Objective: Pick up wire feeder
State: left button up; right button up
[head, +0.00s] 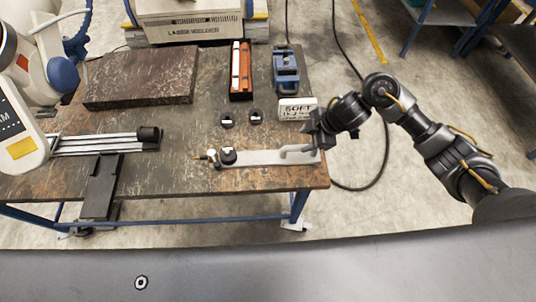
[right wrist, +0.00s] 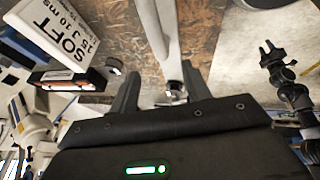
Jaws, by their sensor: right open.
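No part is clearly marked as a wire feeder. A long pale grey bar (head: 262,158), possibly it, lies near the table's front edge. It has a black knob (head: 228,155) and brass-coloured tip at its left end and a raised handle (head: 298,150) at its right end. My right gripper (head: 314,141) is open at the handle end. In the right wrist view the open right gripper (right wrist: 160,82) has pale grey bar parts (right wrist: 156,30) ahead of and between its fingers; contact cannot be told. My left gripper (right wrist: 271,48) shows there, apart from the bar, fingers spread and empty.
A white box marked SOFT (head: 297,109) stands just behind my right gripper. A blue device (head: 286,72), an orange-and-white case (head: 241,70) and two small black pieces (head: 227,121) are farther back. A dark slab (head: 142,78) and a rail (head: 105,143) occupy the left, beside a white arm (head: 18,115).

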aim_at(294, 147)
jog(key=x, duration=0.3)
jog(key=b+x, duration=0.1)
jog(key=x, duration=0.1)
jog(key=shift+d+f, duration=0.1)
jog(key=shift+d, duration=0.15)
jog(key=shift+x, duration=2.65)
jog(key=shift+w, duration=0.1)
jog(key=shift+d, duration=0.1)
jog(key=shift+c, duration=0.3)
grip_shut()
